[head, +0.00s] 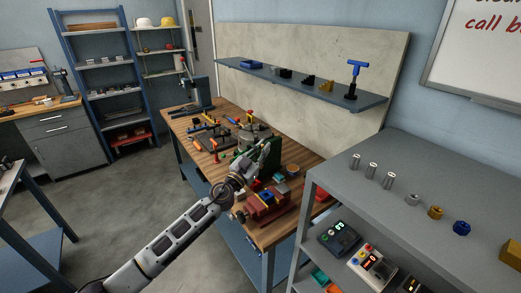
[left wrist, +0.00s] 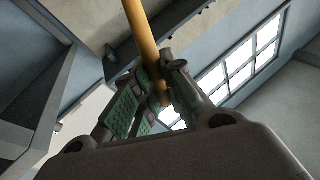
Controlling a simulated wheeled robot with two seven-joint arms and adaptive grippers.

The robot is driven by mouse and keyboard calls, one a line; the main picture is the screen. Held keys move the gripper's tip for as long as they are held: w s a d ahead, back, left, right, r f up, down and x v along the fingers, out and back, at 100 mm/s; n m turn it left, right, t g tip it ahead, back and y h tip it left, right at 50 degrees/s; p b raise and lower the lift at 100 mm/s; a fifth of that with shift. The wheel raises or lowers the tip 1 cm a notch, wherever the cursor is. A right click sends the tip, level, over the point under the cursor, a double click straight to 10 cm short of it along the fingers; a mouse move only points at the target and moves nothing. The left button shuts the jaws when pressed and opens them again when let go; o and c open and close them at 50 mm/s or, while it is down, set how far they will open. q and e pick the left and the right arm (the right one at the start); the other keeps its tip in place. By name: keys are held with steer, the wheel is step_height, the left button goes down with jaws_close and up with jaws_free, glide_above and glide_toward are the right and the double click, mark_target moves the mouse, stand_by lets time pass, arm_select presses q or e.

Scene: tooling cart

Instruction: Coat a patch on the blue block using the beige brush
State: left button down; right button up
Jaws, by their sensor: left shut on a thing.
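My left gripper (head: 250,163) is at the workbench, near a dark green upright part. In the left wrist view my gripper (left wrist: 155,95) is shut on a beige-brown rod, the handle of the brush (left wrist: 143,38). The handle runs up out of the picture, and the bristles are not visible there. In the head view the brush is too small or hidden to make out. A blue block (head: 266,197) sits in a red vise (head: 262,208) at the near end of the bench, below and right of my gripper. My right gripper is not in view.
The wooden bench (head: 195,122) carries several tools and clamps toward its far end. A grey cart (head: 440,180) with several small metal parts stands close at the right. A wall shelf (head: 300,86) is above the bench. Floor at the left is clear.

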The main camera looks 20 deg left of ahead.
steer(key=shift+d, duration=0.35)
arm_select(q)
steer(key=shift+f, duration=0.15)
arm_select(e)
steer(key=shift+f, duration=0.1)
arm_select(q)
steer(key=shift+f+b, duration=0.6)
steer(key=shift+f, duration=0.45)
steer(key=shift+f+b, duration=1.25)
steer(key=shift+b, duration=0.1)
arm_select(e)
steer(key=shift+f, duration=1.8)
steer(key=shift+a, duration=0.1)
